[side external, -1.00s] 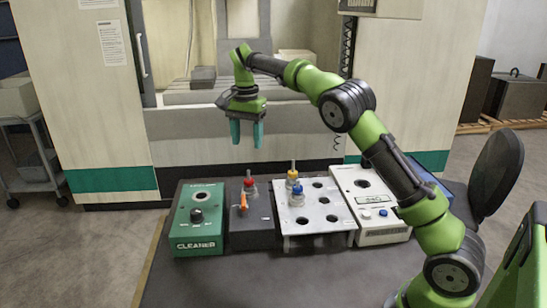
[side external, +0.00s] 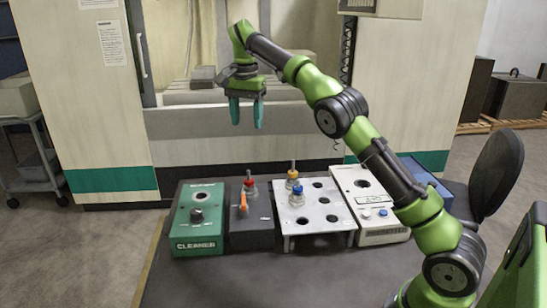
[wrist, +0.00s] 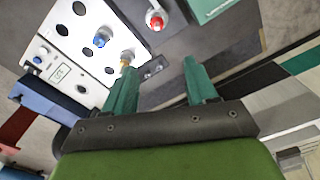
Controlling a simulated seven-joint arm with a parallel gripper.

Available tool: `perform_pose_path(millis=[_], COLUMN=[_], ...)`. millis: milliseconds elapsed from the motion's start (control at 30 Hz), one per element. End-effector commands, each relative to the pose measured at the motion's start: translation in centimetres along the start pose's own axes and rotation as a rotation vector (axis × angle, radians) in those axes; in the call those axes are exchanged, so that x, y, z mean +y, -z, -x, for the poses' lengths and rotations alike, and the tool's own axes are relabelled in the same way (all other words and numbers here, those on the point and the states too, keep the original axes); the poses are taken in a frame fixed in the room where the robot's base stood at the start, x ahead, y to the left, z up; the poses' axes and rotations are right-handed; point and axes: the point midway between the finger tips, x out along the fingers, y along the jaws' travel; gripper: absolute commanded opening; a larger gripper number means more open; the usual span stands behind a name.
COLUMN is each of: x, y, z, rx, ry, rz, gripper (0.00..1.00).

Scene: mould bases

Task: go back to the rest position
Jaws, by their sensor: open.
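My gripper (side external: 246,112) is open and empty, its teal fingers pointing down, held well above and behind the row of fixtures in the side view. In the wrist view its two fingers (wrist: 160,85) are spread apart with nothing between them. The grey plate with holes (side external: 311,233) holds a yellow-topped mould base (side external: 292,177) and a blue-topped one (side external: 297,196). A red-topped one (side external: 250,187) stands on the dark block (side external: 252,234) to the left of the plate. The gripper touches none of them.
A green cleaner box (side external: 198,228) stands at the left of the row and a white device (side external: 380,220) at its right. The large machine (side external: 95,135) rises behind the table. The front of the table is clear.

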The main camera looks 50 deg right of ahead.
Motion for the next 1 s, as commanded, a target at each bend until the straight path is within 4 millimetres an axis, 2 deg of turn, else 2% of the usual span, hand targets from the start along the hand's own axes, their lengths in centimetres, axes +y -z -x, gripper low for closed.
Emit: perform_pose_path(millis=[100,133,233,367,567,733,1000], x=[0.4,0.7,2.0,4.1,8.0,12.1,19.8], y=[1.3,1.5,1.6,0.4,-3.8,-9.0,-17.1], z=[-2.5,-2.7,-2.9,-2.4,-1.5,-1.3,-3.0], rx=[0.014,0.016,0.017,0.019,0.04,0.081,0.189], ry=[-0.026,-0.024,0.003,0.07,0.202,0.321,0.483], rz=[0.08,0.103,0.189,0.303,0.473,0.606,0.774], gripper=[0.57,0.57,0.57,0.57,0.57,0.57,0.57])
